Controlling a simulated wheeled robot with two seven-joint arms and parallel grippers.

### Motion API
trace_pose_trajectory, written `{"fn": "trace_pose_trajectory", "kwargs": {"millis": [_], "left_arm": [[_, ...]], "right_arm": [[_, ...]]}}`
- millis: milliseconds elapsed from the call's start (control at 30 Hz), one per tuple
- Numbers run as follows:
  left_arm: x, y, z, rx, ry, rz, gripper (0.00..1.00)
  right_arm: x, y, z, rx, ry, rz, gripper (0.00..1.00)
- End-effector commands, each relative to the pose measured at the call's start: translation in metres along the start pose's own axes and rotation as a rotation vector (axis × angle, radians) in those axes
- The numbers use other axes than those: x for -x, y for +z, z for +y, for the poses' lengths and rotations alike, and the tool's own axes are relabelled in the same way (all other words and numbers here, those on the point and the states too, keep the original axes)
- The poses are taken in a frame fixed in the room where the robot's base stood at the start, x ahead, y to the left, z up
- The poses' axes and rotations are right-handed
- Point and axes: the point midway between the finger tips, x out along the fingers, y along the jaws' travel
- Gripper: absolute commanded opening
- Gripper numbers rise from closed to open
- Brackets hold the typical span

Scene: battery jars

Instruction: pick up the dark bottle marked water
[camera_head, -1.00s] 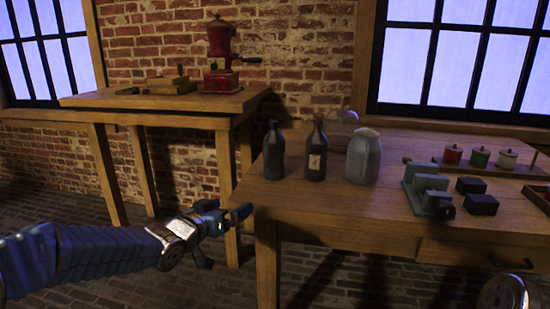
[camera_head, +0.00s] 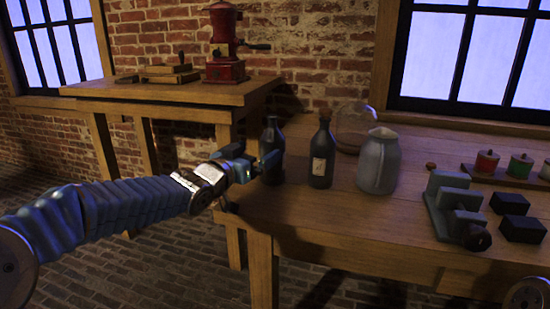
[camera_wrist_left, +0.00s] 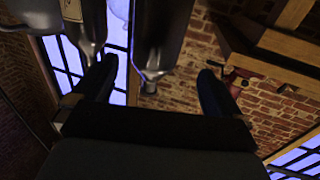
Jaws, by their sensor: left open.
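Two dark bottles stand upright on the right-hand table. The left bottle (camera_head: 272,138) shows no label in the head view; the other bottle (camera_head: 321,158) has a pale label too small to read. I cannot tell which is marked water. My left gripper (camera_head: 256,161) is open at the left bottle and partly hides its body. In the left wrist view, which looks upside down, one dark bottle (camera_wrist_left: 160,35) shows between the spread fingers (camera_wrist_left: 154,82), with no visible grip on it. The labelled bottle (camera_wrist_left: 88,25) is at the left there. My right gripper is out of view.
A grey jug (camera_head: 379,162) stands right of the bottles, with a glass dome (camera_head: 352,130) behind. A grey metal device (camera_head: 455,205) and dark blocks (camera_head: 510,204) lie further right. The table front (camera_head: 330,225) is clear. A red grinder (camera_head: 224,45) stands on the back table.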

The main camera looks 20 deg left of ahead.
Motion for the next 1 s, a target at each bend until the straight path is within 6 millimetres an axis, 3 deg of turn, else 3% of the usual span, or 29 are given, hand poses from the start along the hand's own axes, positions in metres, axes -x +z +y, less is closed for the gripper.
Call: {"fn": "trace_pose_trajectory", "kwargs": {"millis": [100,367,600,900,1000], "left_arm": [[-0.023,0.000,0.001,0.004,0.003,0.001,1.00],[-0.048,0.001,0.003,0.003,0.003,0.000,1.00],[-0.085,0.002,0.007,0.001,0.003,-0.001,1.00],[-0.091,0.004,0.006,0.000,0.000,-0.001,1.00],[-0.090,0.004,0.006,0.000,0.000,-0.001,0.84]], "right_arm": [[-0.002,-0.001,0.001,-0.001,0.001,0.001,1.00],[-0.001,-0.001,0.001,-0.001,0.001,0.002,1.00],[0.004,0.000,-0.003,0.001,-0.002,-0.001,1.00],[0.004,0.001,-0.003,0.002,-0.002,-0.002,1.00],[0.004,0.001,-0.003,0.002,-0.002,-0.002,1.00]]}}
